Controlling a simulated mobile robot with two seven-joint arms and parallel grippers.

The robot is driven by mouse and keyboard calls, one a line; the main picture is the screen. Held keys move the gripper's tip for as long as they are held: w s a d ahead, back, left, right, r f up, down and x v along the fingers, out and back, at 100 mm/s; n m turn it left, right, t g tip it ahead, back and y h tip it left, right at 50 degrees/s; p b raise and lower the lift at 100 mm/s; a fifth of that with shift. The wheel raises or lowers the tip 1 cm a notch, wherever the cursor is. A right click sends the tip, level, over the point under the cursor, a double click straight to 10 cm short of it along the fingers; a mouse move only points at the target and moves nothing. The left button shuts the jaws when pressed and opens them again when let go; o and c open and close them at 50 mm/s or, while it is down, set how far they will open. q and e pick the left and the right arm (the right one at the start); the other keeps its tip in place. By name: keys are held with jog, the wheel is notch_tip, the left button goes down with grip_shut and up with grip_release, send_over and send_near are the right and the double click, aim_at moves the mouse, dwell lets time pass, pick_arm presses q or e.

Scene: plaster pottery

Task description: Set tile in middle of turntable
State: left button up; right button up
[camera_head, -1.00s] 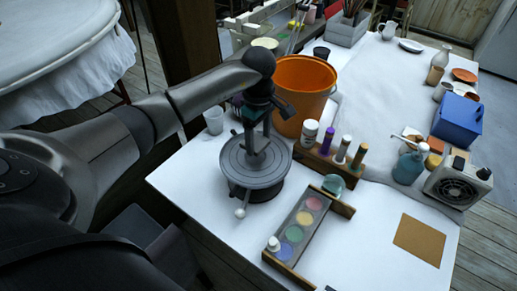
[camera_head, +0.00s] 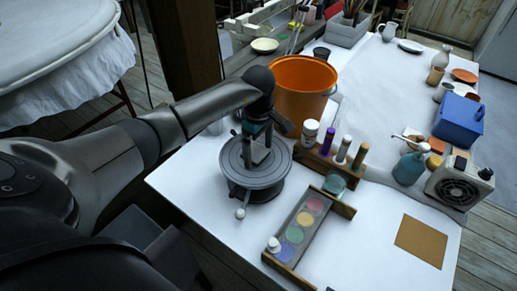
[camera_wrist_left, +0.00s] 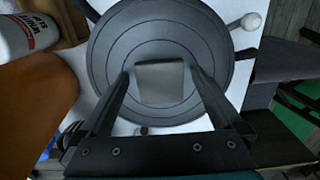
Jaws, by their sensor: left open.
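The turntable (camera_head: 238,172) is a round dark grey disc with ring grooves and a small knobbed lever, near the table's left corner. It also fills the middle of the left wrist view (camera_wrist_left: 112,55). A small grey square tile (camera_wrist_left: 160,84) lies on the disc in that view, near the middle but slightly toward my gripper. My left gripper (camera_head: 258,160) points down over the turntable. Its fingers (camera_wrist_left: 160,75) are open, one on each side of the tile, with visible gaps. In the head view the fingers largely hide the tile. My right gripper is not seen.
An orange bucket (camera_head: 303,90) stands just behind the turntable. A wooden rack with bottles (camera_head: 310,133) and a paint palette (camera_head: 304,228) are close on its right. A brown square board (camera_head: 421,240) lies at the front right, with clear table around it.

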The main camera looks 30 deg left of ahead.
aim_at(258, 154)
pick_arm(q)
jog(key=shift+r, duration=0.35)
notch_tip(258, 154, up, 12)
jog(key=p, duration=0.1)
jog(key=shift+f, duration=0.15)
dwell(1.2)
